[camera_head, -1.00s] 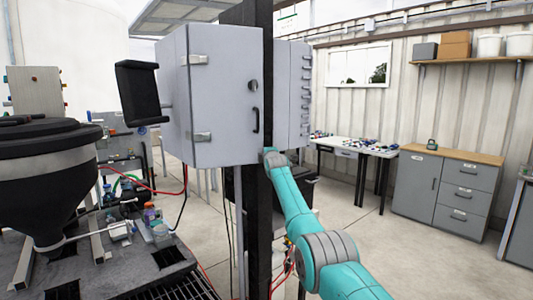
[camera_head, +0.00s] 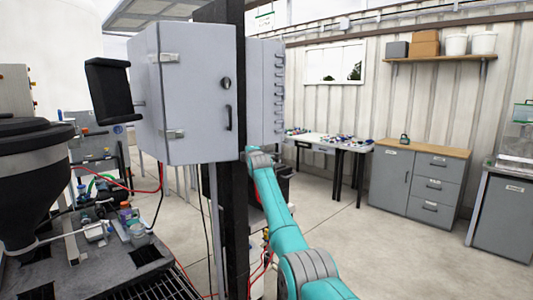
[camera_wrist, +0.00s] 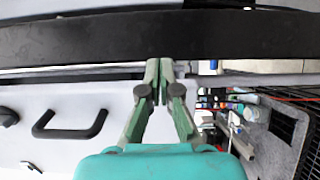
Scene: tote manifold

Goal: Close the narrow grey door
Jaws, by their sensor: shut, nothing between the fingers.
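A grey cabinet door (camera_head: 198,90) shows in the head view, tall and narrow, with hinges at its left and a black handle and round lock at its right. It looks flush or nearly flush with its cabinet; a small gap would be hard to see. A grey panel with a black handle (camera_wrist: 70,125) fills the left of the wrist view. My gripper (camera_wrist: 160,68) is shut and empty, its fingertips near the panel's edge and a black beam (camera_wrist: 150,35). I cannot tell whether they touch. In the head view the fingers are hidden around the black post.
A black monitor (camera_head: 108,90) juts out at left, above a cluttered bench. Open floor (camera_head: 330,225) lies at right, before grey drawers (camera_head: 435,185).

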